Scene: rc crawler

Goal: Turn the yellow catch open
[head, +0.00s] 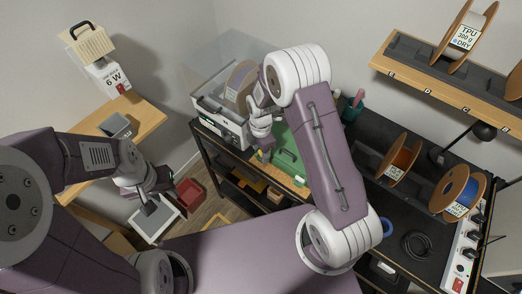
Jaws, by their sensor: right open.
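I cannot clearly make out the yellow catch. A small yellowish patch (262,156) shows just below my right gripper (261,140), but I cannot tell whether it is the catch. My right gripper is open, pointing down at the left edge of the green mat, beside the front right corner of a pale open box (222,112) with a spool in it. My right arm hides part of the box and mat. My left gripper (158,190) hangs away from the bench, over the floor side at the left; its fingers are too small and dark to read.
The green mat (291,152) lies on the dark bench. An orange spool (400,160), a blue spool (460,195), a black cable coil (416,245) and a power strip (466,250) are at the right. A wooden shelf (440,85) overhangs the back. A red bin (190,194) stands low at left.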

